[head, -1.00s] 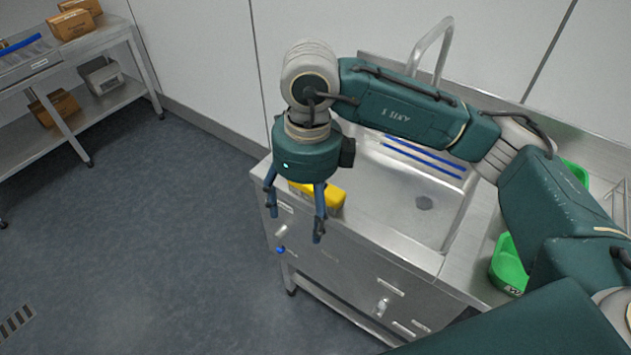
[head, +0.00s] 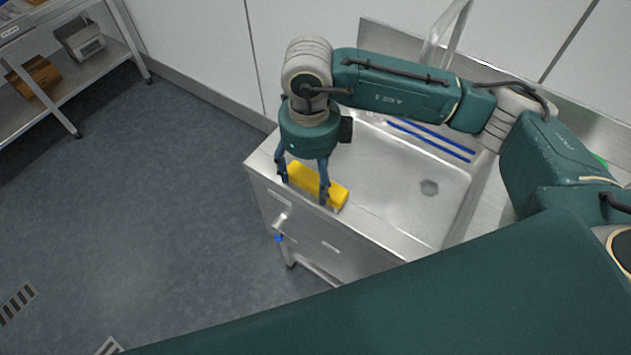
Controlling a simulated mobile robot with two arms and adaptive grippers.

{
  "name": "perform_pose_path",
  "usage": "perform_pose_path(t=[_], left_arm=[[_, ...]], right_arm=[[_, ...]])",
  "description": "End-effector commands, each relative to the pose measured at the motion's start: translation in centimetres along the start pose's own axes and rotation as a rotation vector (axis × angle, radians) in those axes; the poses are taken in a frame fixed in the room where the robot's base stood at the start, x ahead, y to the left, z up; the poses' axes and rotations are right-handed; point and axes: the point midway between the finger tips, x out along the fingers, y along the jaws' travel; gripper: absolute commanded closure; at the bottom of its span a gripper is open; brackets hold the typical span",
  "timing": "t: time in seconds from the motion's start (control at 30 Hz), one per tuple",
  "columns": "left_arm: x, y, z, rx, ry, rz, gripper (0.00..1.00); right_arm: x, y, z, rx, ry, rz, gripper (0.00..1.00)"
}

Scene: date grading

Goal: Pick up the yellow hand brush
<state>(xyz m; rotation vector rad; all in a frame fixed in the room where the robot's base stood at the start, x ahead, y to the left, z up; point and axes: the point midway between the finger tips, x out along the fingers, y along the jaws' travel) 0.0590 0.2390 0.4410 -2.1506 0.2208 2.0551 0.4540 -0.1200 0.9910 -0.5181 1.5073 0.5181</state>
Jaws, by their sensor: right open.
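The yellow hand brush (head: 309,181) lies on the left front rim of the steel sink unit, its long side running slightly down to the right. My right gripper (head: 304,190) points down over it, open, with one blue finger near the brush's left end and the other in front of its right part. The fingers hide parts of the brush. I cannot tell whether they touch it. My left gripper is not in the picture.
The sink basin (head: 405,200) lies right of the brush, with blue strips (head: 432,140) along its back and a tap (head: 447,35) behind. A steel shelf (head: 75,88) holding boxes stands at the far left. The floor (head: 150,210) between is clear.

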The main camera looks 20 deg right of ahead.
Motion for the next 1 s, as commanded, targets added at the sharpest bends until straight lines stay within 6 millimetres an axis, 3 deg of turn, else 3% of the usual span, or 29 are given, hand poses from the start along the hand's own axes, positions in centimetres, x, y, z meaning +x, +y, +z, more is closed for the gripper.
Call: perform_pose_path(t=[0.1,0.27,0.53,0.57,0.8,1.0], left_arm=[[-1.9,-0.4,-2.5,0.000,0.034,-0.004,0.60],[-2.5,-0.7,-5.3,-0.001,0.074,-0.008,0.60],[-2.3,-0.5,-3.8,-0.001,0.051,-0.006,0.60],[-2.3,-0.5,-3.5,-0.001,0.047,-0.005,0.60],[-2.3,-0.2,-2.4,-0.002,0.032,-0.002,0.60],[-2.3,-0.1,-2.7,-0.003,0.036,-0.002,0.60]], right_arm=[[1.4,-0.4,-0.3,0.002,0.007,0.003,0.28],[3.6,-0.4,-0.2,0.000,0.004,0.003,0.28],[4.2,-0.5,-0.2,-0.001,0.001,0.000,0.28],[4.2,-0.5,-0.2,-0.001,0.001,0.000,0.30],[4.2,-0.5,-0.2,-0.001,0.001,0.001,0.78],[4.2,-0.5,-0.2,-0.001,0.001,0.001,0.80]])
